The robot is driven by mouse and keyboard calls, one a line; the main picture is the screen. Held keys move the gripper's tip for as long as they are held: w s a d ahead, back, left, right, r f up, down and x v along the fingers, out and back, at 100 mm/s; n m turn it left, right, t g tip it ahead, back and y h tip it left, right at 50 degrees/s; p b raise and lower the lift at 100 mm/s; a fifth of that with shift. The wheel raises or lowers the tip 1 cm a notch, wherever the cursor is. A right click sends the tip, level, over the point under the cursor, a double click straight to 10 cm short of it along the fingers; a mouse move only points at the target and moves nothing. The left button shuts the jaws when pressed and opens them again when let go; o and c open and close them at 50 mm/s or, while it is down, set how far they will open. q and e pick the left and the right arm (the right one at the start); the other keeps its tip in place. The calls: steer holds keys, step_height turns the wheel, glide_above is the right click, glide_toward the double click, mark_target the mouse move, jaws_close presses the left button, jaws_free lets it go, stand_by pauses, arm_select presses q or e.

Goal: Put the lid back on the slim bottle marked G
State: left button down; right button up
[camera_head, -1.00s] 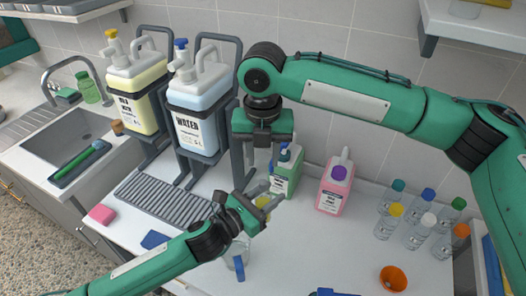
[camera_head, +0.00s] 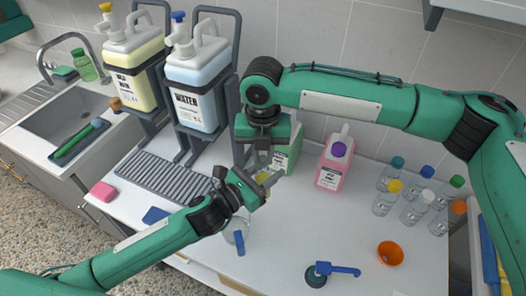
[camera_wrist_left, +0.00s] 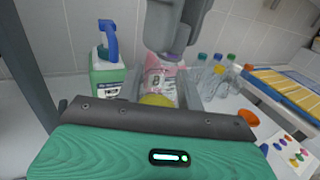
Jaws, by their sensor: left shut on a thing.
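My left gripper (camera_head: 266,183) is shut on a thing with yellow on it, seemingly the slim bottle. In the left wrist view the yellow part (camera_wrist_left: 157,100) shows between its fingers, and a clear part with a dark letter (camera_wrist_left: 155,79) shows above it. I cannot read the letter for certain. My right gripper (camera_head: 258,158) is straight above, pointing down, close over the left fingers. It also shows in the left wrist view (camera_wrist_left: 172,40), where it covers the top of the bottle. Its fingertips and any lid in them are hidden.
A green jug (camera_head: 288,150) and a pink jug with a purple cap (camera_head: 334,165) stand close behind. Several capped clear bottles (camera_head: 411,207) are at the right. An orange cup (camera_head: 390,253) and a blue-handled tool (camera_head: 338,270) lie in front. The middle counter is clear.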

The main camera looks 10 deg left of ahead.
jaws_close()
